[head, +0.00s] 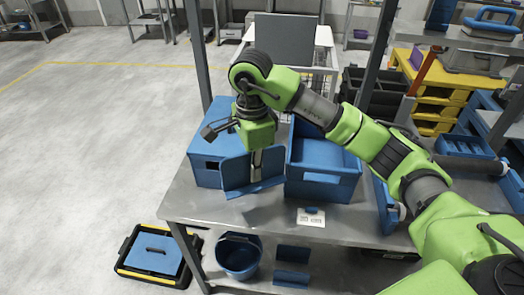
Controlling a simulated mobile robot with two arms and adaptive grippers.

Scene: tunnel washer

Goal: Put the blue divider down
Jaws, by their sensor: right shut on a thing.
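The blue divider (237,176) is a thin angled panel at the front of the metal table (200,205), between two blue containers. My right gripper (257,168) points down and is shut on it from above. The divider's lower edge is at or just above the table top; I cannot tell whether it touches. The gripper's fingers are partly hidden by the arm and the panel. My left gripper is not in view.
A blue box (202,172) stands left behind the divider, and an open blue bin (325,187) stands close to its right. A small white plate (311,217) lies in front. A blue bucket (238,256) and a black-yellow case (153,253) are below.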

